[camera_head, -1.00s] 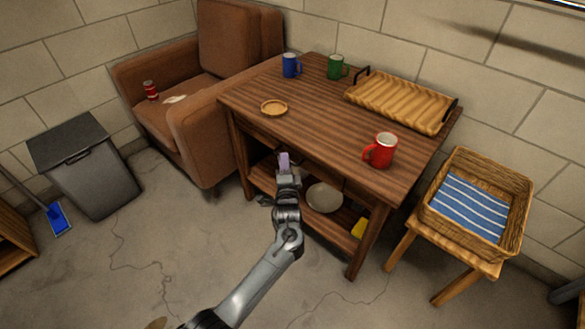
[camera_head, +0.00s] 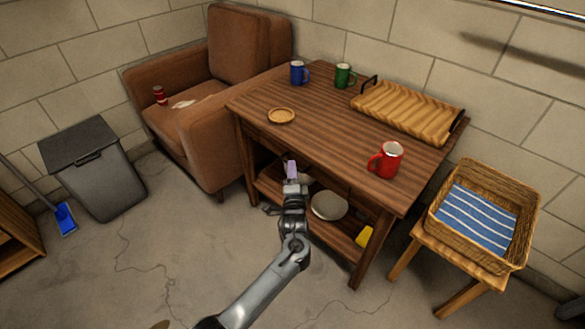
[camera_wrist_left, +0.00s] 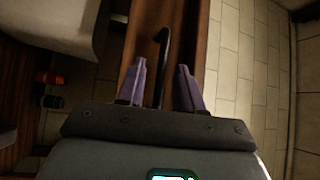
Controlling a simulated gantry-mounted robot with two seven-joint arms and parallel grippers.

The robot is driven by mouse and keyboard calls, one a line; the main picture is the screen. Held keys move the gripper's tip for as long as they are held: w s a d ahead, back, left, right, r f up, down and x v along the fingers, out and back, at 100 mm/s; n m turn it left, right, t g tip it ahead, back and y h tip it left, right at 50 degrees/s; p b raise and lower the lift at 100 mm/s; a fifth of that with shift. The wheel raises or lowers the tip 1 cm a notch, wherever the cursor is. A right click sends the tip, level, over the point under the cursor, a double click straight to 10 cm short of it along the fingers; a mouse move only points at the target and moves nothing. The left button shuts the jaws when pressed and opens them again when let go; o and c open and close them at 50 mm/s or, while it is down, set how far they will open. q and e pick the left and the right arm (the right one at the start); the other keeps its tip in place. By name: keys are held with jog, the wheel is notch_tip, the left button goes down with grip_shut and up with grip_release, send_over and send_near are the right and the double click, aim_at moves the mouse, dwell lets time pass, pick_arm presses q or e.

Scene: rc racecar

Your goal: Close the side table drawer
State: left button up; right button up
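The brown wooden side table (camera_head: 330,135) stands against the wall. My left gripper (camera_head: 291,170) is at its front, below the tabletop edge, and covers part of that front. In the left wrist view, the purple fingers of my left gripper (camera_wrist_left: 160,85) are apart. A dark bent handle (camera_wrist_left: 164,50) shows between them, against a brown wooden front (camera_wrist_left: 195,45); contact cannot be told. How far the drawer stands out is unclear. My right gripper is not in view.
On the tabletop are a red mug (camera_head: 388,160), blue mug (camera_head: 298,73), green mug (camera_head: 343,76), small round dish (camera_head: 281,116) and ridged tray (camera_head: 408,110). A pale bowl (camera_head: 330,205) sits on the lower shelf. An armchair (camera_head: 205,150) is left, a basket (camera_head: 510,240) right.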

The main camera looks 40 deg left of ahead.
pick_arm(q)
jog(key=p+v, duration=0.3)
jog(key=v, duration=0.6)
jog(key=shift+d, duration=0.2)
jog(key=shift+s, duration=0.15)
